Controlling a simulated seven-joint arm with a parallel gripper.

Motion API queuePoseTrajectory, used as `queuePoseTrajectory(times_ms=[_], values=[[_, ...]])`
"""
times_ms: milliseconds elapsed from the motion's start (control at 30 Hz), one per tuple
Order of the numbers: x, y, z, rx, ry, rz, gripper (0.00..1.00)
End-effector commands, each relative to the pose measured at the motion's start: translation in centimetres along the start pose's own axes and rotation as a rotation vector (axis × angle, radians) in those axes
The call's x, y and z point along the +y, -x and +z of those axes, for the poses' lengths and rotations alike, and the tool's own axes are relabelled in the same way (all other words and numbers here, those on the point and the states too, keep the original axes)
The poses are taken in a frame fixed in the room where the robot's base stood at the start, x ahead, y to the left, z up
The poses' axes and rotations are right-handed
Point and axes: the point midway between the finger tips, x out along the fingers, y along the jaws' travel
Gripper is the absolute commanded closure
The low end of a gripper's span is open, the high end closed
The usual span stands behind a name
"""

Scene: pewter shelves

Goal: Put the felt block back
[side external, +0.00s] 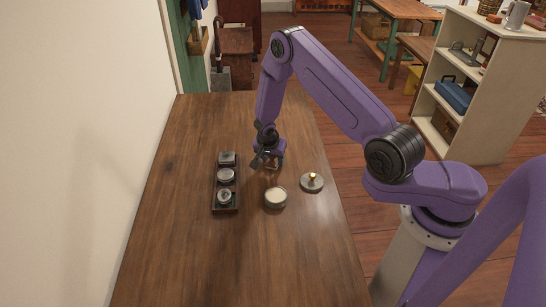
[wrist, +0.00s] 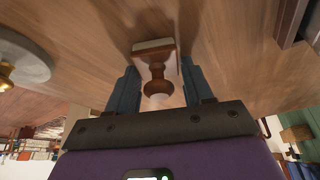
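The felt block (wrist: 154,48) has a pale pad and a turned brown wooden handle. In the wrist view it is on the wooden table between the fingers of my gripper (wrist: 159,80). The fingers are apart, with a gap showing on each side of the handle. In the side view my gripper (side external: 269,161) is low over the table, right of the dark tray (side external: 226,211), and mostly hides the block. The tray holds a grey squarish piece (side external: 227,157) and two round metal pieces (side external: 225,175) (side external: 225,196) in a row.
A round tin (side external: 276,198) with cream-coloured contents stands in front of my gripper. A grey lid (side external: 312,182) with a brass knob lies to its right; it also shows in the wrist view (wrist: 22,58). The table's front and far parts are clear.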

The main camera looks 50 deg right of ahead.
Motion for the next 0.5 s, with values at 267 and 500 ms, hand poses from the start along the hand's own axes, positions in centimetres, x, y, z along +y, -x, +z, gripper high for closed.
queuePoseTrajectory(times_ms=[267, 500], values=[[0.0, 0.0, 0.0, 0.0, 0.0, 0.001, 0.31], [-0.1, 1.1, -0.2, 0.001, 0.001, -0.001, 0.31]])
